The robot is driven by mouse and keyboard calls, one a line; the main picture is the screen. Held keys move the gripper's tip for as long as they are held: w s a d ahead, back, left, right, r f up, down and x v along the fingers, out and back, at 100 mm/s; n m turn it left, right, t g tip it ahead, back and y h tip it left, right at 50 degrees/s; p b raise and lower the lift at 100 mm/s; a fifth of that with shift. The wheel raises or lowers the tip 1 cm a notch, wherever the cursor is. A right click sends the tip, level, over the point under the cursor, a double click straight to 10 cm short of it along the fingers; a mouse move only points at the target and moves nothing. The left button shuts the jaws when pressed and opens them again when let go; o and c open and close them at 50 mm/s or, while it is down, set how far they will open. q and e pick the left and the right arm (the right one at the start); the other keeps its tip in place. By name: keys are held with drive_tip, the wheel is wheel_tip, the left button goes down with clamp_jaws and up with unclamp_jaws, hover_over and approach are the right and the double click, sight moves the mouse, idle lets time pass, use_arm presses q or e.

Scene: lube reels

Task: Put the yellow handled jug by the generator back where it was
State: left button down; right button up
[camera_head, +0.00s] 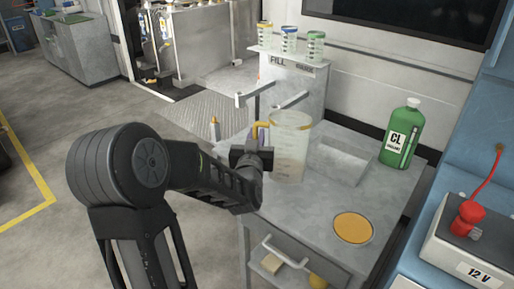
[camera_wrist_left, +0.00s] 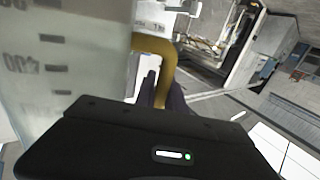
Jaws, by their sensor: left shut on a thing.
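The clear jug (camera_head: 291,152) with a yellow rim and yellow handle (camera_head: 256,128) stands upright at the grey bench, in front of the FILL stand; I cannot tell whether its base touches the top. My left gripper (camera_head: 258,142) is at the jug's left side, shut on the handle. In the left wrist view the jug's graduated wall (camera_wrist_left: 60,70) fills the left, and the yellow handle (camera_wrist_left: 160,65) runs down between the dark fingers (camera_wrist_left: 158,88). My right gripper is not in view. I cannot make out a generator.
The FILL stand (camera_head: 290,85) carries several small capped containers. A shallow grey tray (camera_head: 343,158), a green CL bottle (camera_head: 403,135) and a yellow disc (camera_head: 353,228) are on the bench (camera_head: 305,225). A 12 V box (camera_head: 470,245) with a red clamp is at right.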

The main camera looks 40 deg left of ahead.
use_arm(q)
wheel_tip(320, 180, down, 4)
drive_tip(key=shift+r, duration=0.15)
idle(0.3)
drive_tip(key=shift+f+b, duration=0.2)
drive_tip(key=shift+b, duration=0.2)
drive_tip(key=c, duration=1.4)
unclamp_jaws()
drive_tip(key=shift+r, duration=0.15)
drive_tip(key=shift+p, duration=0.3)
